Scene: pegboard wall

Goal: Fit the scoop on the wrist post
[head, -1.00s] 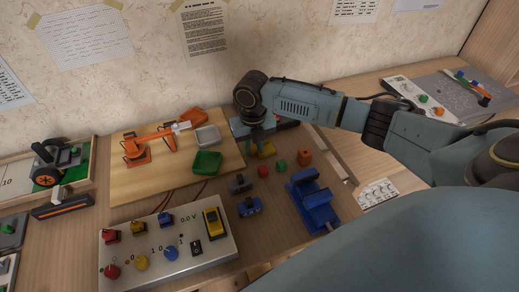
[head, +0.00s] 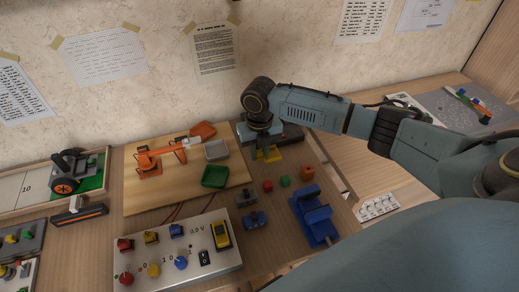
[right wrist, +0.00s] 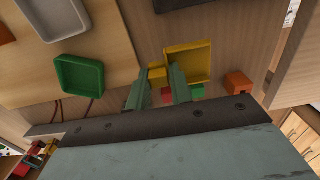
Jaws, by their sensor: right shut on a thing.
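The yellow scoop (head: 271,154) shows as a shallow square pan in the right wrist view (right wrist: 188,62). My right gripper (right wrist: 159,85) is shut on the small yellow block at the pan's left side; in the head view (head: 261,147) it points down, right of the trays. Whether the scoop clears the bench is hard to tell. The small orange model arm (head: 151,160) stands on a wooden board to the left, its pale end (head: 191,143) reaching right. A post on its wrist is too small to make out. My left gripper is not in view.
An orange tray (head: 202,130), a grey tray (head: 216,151) and a green tray (head: 214,177) lie between model arm and scoop. Small cubes and a blue vise (head: 316,222) lie in front of my right gripper. A control panel (head: 175,250) stands at front left.

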